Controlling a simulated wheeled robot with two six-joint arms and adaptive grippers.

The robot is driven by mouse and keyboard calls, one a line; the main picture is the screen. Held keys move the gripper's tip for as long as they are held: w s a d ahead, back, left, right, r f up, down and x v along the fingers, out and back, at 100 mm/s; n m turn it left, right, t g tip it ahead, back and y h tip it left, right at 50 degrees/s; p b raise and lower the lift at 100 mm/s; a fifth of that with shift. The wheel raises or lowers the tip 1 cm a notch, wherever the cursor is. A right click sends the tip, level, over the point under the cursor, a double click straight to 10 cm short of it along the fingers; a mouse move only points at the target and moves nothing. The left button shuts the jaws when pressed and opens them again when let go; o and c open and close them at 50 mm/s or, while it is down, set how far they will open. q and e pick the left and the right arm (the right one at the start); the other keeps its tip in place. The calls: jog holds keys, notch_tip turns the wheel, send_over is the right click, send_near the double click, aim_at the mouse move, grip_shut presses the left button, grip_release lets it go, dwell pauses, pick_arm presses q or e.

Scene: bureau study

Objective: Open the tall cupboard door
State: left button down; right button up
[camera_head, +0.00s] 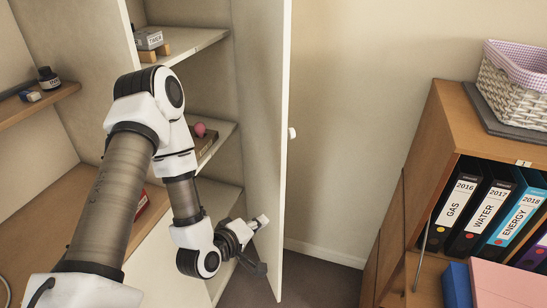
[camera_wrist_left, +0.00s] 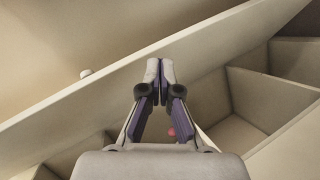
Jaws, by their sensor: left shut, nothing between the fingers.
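The tall cupboard (camera_head: 213,85) stands open, its shelves showing. Its door (camera_head: 286,110) is swung well out and appears nearly edge-on in the head view. A white round knob (camera_head: 292,133) is on the door's outer face; it also shows in the wrist view (camera_wrist_left: 85,73). My left gripper (camera_head: 262,220) is shut and empty, low on the inner, shelf side of the door. In the wrist view its closed fingertips (camera_wrist_left: 158,68) overlap the pale door panel (camera_wrist_left: 210,50); I cannot tell whether they touch it. My right gripper is not in view.
A wooden shelf unit (camera_head: 445,100) with binders (camera_head: 457,205) and a basket (camera_head: 515,85) stands at right. Bare wall and some floor lie between it and the door.

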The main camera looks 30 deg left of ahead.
pick_arm(q)
jog(key=w+a+r+n+t+y, duration=0.2)
jog(key=a+r+n+t+y, duration=0.15)
jog(key=a+r+n, duration=0.45)
jog(key=m+p, duration=0.1)
jog(key=m, duration=0.1)
send_near(277, 149)
jog(key=w+a, duration=0.2)
jog(key=a, duration=0.1)
jog(key=w, duration=0.1)
jog(key=w+d+p, duration=0.1)
jog(key=w+t, duration=0.1)
jog(key=shift+w+d+f, duration=0.2)
jog(key=shift+w+f, duration=0.05)
jog(key=shift+f, duration=0.05)
jog(key=shift+w+d, duration=0.25)
jog(key=shift+d, duration=0.05)
jog(key=shift+a+f, duration=0.1)
jog(key=shift+a, duration=0.05)
